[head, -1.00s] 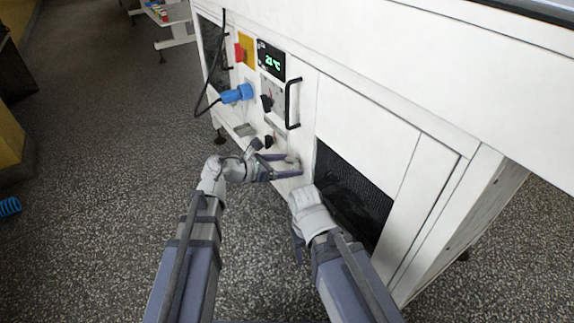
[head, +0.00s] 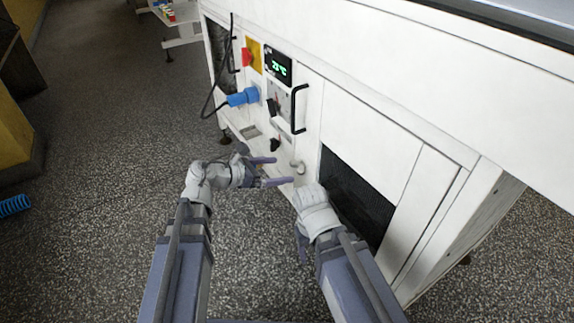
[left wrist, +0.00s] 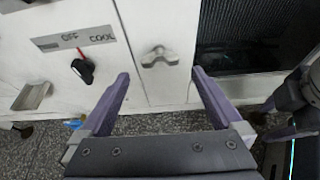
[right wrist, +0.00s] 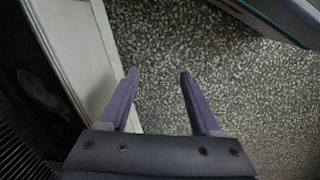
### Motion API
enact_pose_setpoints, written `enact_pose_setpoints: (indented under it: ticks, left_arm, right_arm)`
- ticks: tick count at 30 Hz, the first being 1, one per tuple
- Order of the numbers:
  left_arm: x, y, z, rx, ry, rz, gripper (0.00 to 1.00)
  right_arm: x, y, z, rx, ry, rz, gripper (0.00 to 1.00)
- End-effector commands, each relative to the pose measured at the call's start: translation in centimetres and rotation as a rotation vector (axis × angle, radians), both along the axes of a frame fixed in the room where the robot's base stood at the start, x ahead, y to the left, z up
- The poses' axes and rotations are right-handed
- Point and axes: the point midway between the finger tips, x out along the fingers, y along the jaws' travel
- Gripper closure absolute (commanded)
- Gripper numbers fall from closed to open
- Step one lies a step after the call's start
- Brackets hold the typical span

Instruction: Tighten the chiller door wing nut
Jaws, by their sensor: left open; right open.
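The wing nut (left wrist: 159,56) is a small pale metal piece with two lobes on the white chiller door panel, in the left wrist view. It lies ahead of and between the open fingers of my left gripper (left wrist: 160,88), apart from them. In the head view the wing nut (head: 297,167) shows small, just beyond the left gripper (head: 272,171). My right gripper (right wrist: 158,85) is open and empty, pointing at the floor beside the cabinet's lower edge. In the head view its fingers are mostly hidden by its own wrist.
An OFF/COOL knob (left wrist: 84,70) sits left of the nut. A black handle (head: 299,109), a temperature display (head: 278,65), a blue plug (head: 243,97) and a red switch (head: 247,57) are on the cabinet. A dark mesh panel (head: 352,200) lies right.

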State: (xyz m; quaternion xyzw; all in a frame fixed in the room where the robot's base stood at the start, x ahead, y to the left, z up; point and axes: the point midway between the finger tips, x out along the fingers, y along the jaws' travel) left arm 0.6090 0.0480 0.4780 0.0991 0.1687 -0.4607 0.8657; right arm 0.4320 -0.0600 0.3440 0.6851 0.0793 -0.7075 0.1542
Motion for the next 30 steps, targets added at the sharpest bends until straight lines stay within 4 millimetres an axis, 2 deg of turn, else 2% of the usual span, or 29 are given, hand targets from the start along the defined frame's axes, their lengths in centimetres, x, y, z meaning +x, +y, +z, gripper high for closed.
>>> enact_pose_setpoints:
  ticks: [6, 23, 26, 30]
  left_arm:
    - [-1.0, 1.5, 0.8, 0.000, 0.000, 0.001, 0.00]
    - [-0.9, 1.6, 1.0, -0.011, -0.001, 0.011, 0.00]
    - [0.4, 1.8, 2.2, -0.083, -0.008, 0.088, 0.00]
    - [4.2, 3.6, 6.2, -0.341, -0.007, 0.338, 0.00]
  right_arm:
    - [0.0, 0.0, 0.8, 0.000, 0.001, 0.000, 0.35]
    - [0.0, 0.0, 0.8, 0.000, 0.001, 0.000, 0.35]
    - [0.0, 0.0, 0.8, 0.000, 0.001, 0.000, 0.35]
    - [0.0, 0.0, 0.8, 0.000, 0.001, 0.000, 0.35]
